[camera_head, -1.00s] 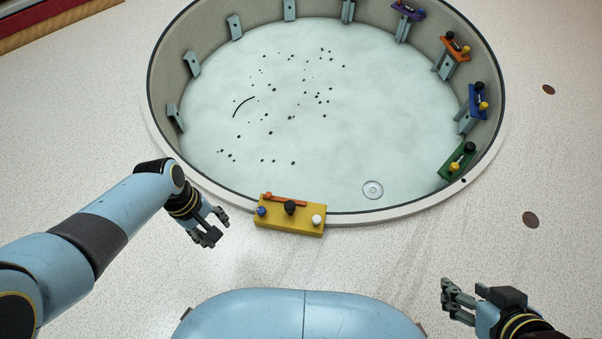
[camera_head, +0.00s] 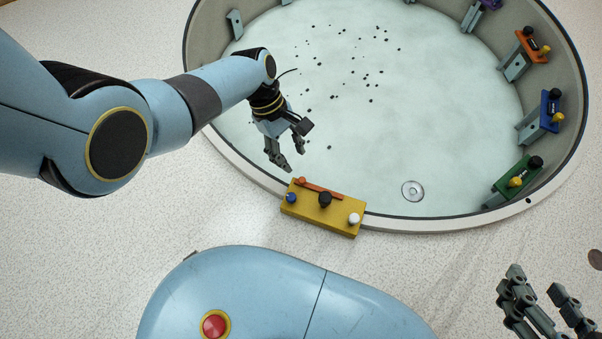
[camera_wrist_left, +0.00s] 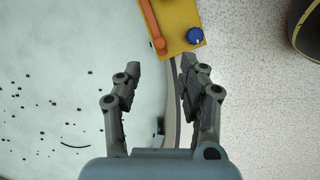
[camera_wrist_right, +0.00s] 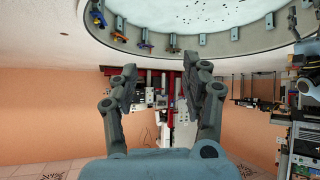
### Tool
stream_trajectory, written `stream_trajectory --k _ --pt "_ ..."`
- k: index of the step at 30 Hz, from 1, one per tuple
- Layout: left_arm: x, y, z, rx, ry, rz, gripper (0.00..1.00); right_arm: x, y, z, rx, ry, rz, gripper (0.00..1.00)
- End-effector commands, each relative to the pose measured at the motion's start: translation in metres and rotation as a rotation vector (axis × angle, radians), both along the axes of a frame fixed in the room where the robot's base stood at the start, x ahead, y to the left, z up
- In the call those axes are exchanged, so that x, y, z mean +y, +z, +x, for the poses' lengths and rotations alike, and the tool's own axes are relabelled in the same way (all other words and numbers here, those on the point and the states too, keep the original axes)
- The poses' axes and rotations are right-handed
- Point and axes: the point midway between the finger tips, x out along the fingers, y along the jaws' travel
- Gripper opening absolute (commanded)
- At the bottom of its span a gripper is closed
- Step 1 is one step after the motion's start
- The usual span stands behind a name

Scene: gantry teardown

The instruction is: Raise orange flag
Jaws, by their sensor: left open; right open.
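The orange flag (camera_head: 319,189) is a thin bar lying flat along the back edge of a yellow box (camera_head: 335,215) at the pool rim. The box also carries a blue knob (camera_head: 291,198), a black knob (camera_head: 325,199) and a white knob (camera_head: 354,218). My left gripper (camera_head: 284,164) is open and empty, just above and behind the flag's left end. In the left wrist view, the flag (camera_wrist_left: 153,22) and blue knob (camera_wrist_left: 195,36) show beyond the open fingers (camera_wrist_left: 155,85). My right gripper (camera_head: 545,295) is open and empty at lower right, away from the box.
The round pool (camera_head: 197,70) has a raised rim. Green (camera_head: 516,181), blue (camera_head: 545,110) and orange (camera_head: 529,46) panels with knobs line its right wall. A round drain (camera_head: 412,191) lies on its floor. Speckled floor near the box is clear.

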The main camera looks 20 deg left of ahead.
Motion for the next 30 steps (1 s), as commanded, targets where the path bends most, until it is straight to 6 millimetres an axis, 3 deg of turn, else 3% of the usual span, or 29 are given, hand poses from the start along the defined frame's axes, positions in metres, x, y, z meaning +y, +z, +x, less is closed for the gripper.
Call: stream_trajectory --k 7,9,18,30 --pt "-0.009 -0.027 -0.006 0.003 0.0 0.0 0.41 0.004 -0.007 -0.013 -0.174 0.019 0.008 0.47" --pt "-0.01 -0.027 -0.005 0.001 0.0 0.0 0.41 0.005 0.01 0.006 -0.244 0.025 0.007 0.47" --pt "-0.015 -0.04 -0.007 0.001 0.0 0.0 0.41 0.011 0.065 0.054 -0.499 0.053 0.006 0.47" --pt "-0.021 -0.059 -0.01 0.0 0.0 0.001 0.41 0.021 0.152 0.095 -0.868 0.097 0.007 0.47"
